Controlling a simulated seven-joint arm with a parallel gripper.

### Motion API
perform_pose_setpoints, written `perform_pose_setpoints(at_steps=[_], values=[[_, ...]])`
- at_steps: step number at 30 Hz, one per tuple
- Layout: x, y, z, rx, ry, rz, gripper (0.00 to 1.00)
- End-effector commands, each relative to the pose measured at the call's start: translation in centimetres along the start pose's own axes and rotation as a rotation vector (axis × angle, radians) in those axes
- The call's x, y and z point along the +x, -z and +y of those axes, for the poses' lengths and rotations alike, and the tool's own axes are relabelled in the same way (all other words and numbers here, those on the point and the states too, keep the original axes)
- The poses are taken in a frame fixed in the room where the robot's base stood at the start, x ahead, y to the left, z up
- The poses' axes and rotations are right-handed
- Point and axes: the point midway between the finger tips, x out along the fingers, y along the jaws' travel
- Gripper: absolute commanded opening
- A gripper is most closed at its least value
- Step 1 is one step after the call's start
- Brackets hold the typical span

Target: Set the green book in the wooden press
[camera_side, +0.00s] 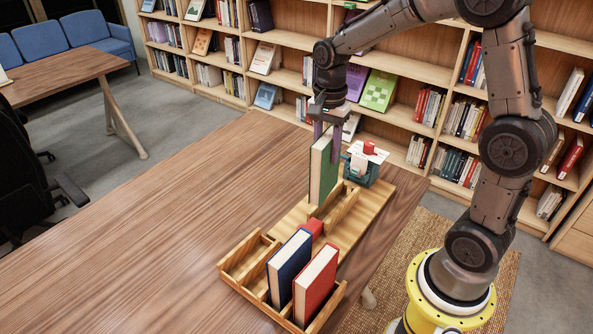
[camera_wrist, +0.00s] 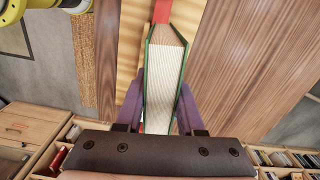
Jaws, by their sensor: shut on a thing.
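The green book (camera_side: 323,168) stands upright in my gripper (camera_side: 326,130), its pale page edge visible. In the wrist view the purple fingers (camera_wrist: 163,102) press on both covers of the book (camera_wrist: 166,82). The wooden press (camera_side: 343,213) has low walls and sits on a light wooden board. The book's lower end is at the press, by its left side. I cannot tell whether it rests on the press floor or hangs just above it.
A wooden rack (camera_side: 235,272) at the table's front holds a blue book (camera_side: 288,266) and a red book (camera_side: 314,284). A red block (camera_side: 314,227) lies between rack and press. A teal holder (camera_side: 361,170) stands behind the press. The table's left side (camera_side: 130,240) is clear.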

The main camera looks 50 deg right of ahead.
Motion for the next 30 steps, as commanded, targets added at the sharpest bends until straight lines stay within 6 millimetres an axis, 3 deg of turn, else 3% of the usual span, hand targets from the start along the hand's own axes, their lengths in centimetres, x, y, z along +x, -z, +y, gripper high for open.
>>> perform_pose_setpoints(at_steps=[3,8,30], values=[[-0.2,2.6,1.0,0.079,0.006,0.002,0.00],[-0.3,4.0,1.6,0.125,0.008,0.002,0.00],[3.0,4.1,1.7,0.130,0.005,0.001,0.00]])
